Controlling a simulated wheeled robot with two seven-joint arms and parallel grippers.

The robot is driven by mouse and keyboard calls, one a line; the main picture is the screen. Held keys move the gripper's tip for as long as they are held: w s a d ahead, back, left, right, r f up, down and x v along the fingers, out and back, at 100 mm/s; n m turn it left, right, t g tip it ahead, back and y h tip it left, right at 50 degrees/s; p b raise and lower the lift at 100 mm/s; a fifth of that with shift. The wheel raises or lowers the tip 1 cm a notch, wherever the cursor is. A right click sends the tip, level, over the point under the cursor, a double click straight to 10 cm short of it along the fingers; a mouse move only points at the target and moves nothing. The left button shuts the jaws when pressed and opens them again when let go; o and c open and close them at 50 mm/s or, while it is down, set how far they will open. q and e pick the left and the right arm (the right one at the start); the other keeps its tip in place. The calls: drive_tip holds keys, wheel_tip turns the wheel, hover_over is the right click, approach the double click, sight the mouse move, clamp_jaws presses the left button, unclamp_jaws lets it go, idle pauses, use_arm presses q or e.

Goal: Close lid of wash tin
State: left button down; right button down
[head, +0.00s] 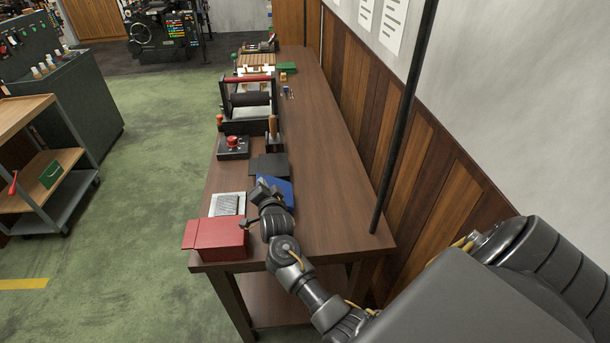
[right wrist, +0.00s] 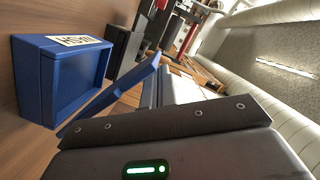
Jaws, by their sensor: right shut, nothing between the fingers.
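The wash tin is a blue box (right wrist: 62,78) with a white lettered label (right wrist: 80,40), seen in the right wrist view. Its top is open and its inside shows. Its blue lid (right wrist: 118,98) stands tilted away from the box opening. In the head view the blue tin (head: 283,192) is on the bench, partly hidden by my right gripper (head: 262,187). That gripper is shut and empty, close beside the tin on its left. I cannot tell whether it touches the lid. My left gripper is not in view.
A dark box (head: 269,166) and a red-knobbed block (head: 233,147) lie further back. A black pole (head: 404,115) rises at right. The right side of the bench (head: 325,180) is clear.

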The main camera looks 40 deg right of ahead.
drive_tip(key=shift+s+a+r, duration=0.1)
drive_tip(key=shift+s+a, duration=0.05)
drive_tip(key=shift+s, duration=0.1)
drive_tip(key=f+p+v, duration=0.1)
drive_tip(key=p+v, duration=0.3)
drive_tip(key=v, duration=0.3)
drive_tip(key=shift+r, duration=0.35)
